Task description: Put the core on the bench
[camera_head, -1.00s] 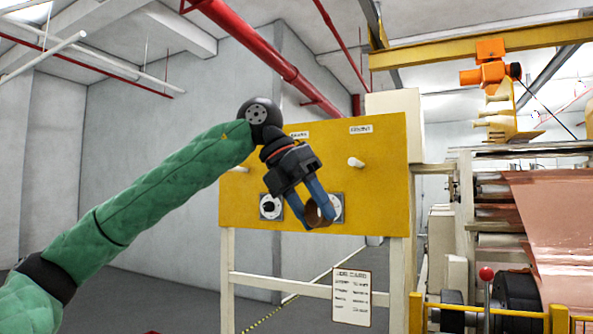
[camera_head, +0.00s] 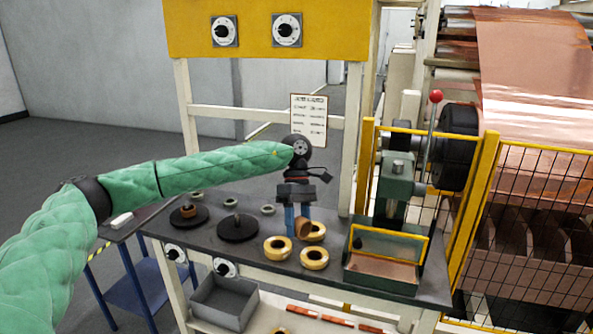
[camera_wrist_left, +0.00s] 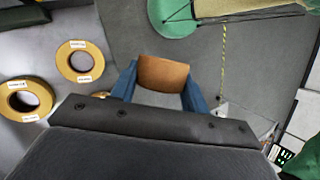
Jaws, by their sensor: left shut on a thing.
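The core, a short copper-brown ring (camera_head: 303,228), is between the blue fingers of my left gripper (camera_head: 297,222), which is shut on it. In the left wrist view the core (camera_wrist_left: 162,74) spans the gap between the fingers, its curved wall facing the camera. The bench (camera_head: 190,247) has a dark top and pale legs. The gripper points down over its middle right part, close beside the yellow rolls. I cannot tell whether the core touches the bench top. My right gripper is in neither view.
Yellow rolls (camera_head: 277,248) lie close to the gripper. Small grey rings lie behind. A green press (camera_head: 398,190) with a red-knobbed lever stands right. A grey bin (camera_head: 223,303) sits below.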

